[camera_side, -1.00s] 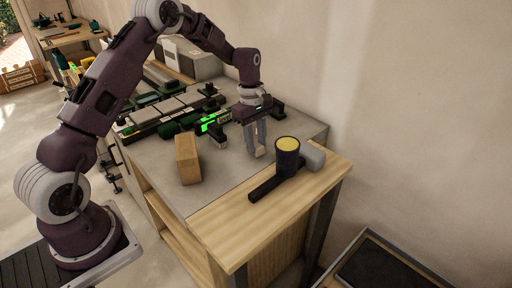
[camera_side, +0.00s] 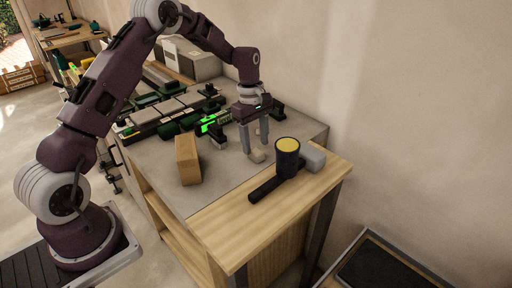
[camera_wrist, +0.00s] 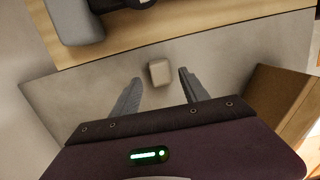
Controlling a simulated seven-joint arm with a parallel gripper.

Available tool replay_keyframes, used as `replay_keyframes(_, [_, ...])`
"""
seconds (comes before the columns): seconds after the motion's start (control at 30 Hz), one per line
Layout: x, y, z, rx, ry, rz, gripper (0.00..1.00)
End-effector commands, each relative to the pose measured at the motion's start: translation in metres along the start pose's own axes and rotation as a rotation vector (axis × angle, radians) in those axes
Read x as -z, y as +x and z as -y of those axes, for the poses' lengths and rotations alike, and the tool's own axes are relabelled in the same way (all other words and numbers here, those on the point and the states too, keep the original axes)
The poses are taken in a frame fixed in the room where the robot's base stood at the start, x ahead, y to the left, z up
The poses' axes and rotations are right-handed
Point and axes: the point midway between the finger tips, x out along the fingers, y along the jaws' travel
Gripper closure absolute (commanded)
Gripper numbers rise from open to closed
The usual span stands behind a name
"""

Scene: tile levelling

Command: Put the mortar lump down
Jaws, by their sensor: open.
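The mortar lump (camera_side: 257,156) is a small pale grey-beige block. It lies on the grey slab (camera_side: 225,178), close to the dark cup. In the wrist view the lump (camera_wrist: 159,72) sits just beyond the fingertips, near the middle of the gap between them. My gripper (camera_side: 256,147) is open and empty, with its two grey fingers spread above and around the lump in the side view. In the wrist view my gripper (camera_wrist: 160,78) shows one finger to each side, both apart from the lump. Whether the fingertips touch the slab is unclear.
A wooden block (camera_side: 187,158) stands on the slab at left. Tiles (camera_side: 172,105) and dark green tools lie behind.

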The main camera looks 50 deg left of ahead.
Motion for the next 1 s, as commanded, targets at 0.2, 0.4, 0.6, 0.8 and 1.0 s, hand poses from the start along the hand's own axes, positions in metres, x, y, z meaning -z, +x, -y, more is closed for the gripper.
replay_keyframes(0.2, [-0.001, -0.061, -0.001, -0.004, 0.001, -0.001, 0.47])
replay_keyframes(0.4, [0.0, -0.094, 0.0, -0.002, 0.001, 0.0, 0.47])
replay_keyframes(0.6, [-0.002, -0.101, 0.001, -0.002, 0.007, 0.0, 0.47])
replay_keyframes(0.8, [-0.047, -0.171, 0.05, -0.087, 0.319, -0.069, 0.47])
replay_keyframes(1.0, [-0.109, -0.232, 0.179, -0.207, 0.9, -0.234, 0.47])
